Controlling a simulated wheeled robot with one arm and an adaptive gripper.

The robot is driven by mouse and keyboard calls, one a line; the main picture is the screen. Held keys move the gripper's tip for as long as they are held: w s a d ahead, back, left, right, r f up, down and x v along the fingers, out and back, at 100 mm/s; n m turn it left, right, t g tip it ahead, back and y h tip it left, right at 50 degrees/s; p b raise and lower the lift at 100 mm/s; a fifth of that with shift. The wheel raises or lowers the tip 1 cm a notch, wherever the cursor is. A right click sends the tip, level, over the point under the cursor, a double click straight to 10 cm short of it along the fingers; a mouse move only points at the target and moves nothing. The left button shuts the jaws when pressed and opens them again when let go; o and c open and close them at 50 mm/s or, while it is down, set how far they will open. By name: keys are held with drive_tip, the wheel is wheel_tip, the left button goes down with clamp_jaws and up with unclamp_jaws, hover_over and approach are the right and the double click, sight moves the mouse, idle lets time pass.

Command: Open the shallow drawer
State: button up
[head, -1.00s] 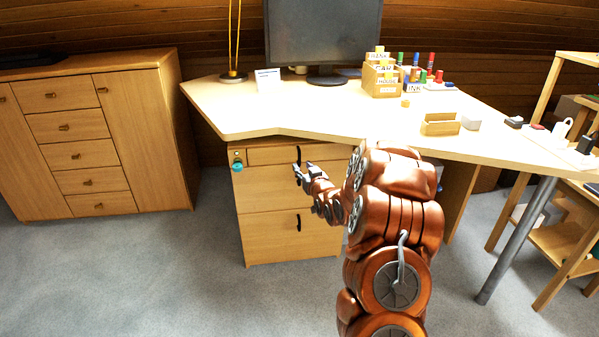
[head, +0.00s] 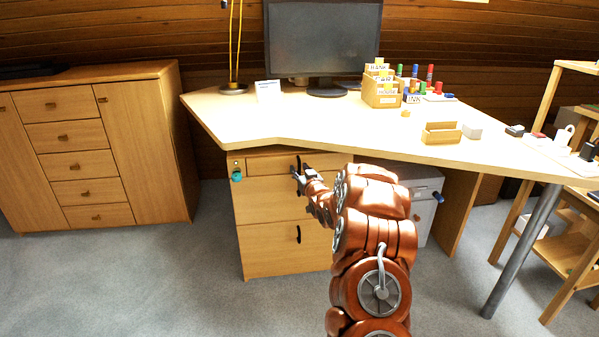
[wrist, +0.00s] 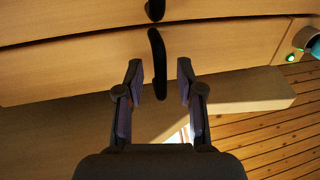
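The shallow drawer (head: 262,166) is the thin wooden top front of the pedestal under the desk, and it looks closed. Its black upright handle (head: 298,161) is partly behind my gripper (head: 299,181) in the head view. In the wrist view, which looks upside down, the drawer front (wrist: 225,45) crosses the picture with its dark handle (wrist: 158,62) near the middle. My gripper (wrist: 159,80) is open, one finger on each side of the handle's lower end in the picture. Whether the fingers touch the handle cannot be told.
Deeper drawers (head: 265,248) lie below. A teal key tag (head: 237,175) hangs left of the shallow drawer, beside a green light. The desk top (head: 330,125) overhangs it. A white cabinet (head: 423,190) stands right of my arm. Grey floor (head: 215,290) is clear in front.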

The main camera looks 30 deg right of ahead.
drive_tip(key=shift+w, duration=0.35)
drive_tip(key=shift+c, duration=0.4)
clamp_jaws()
drive_tip(key=shift+d, duration=0.1)
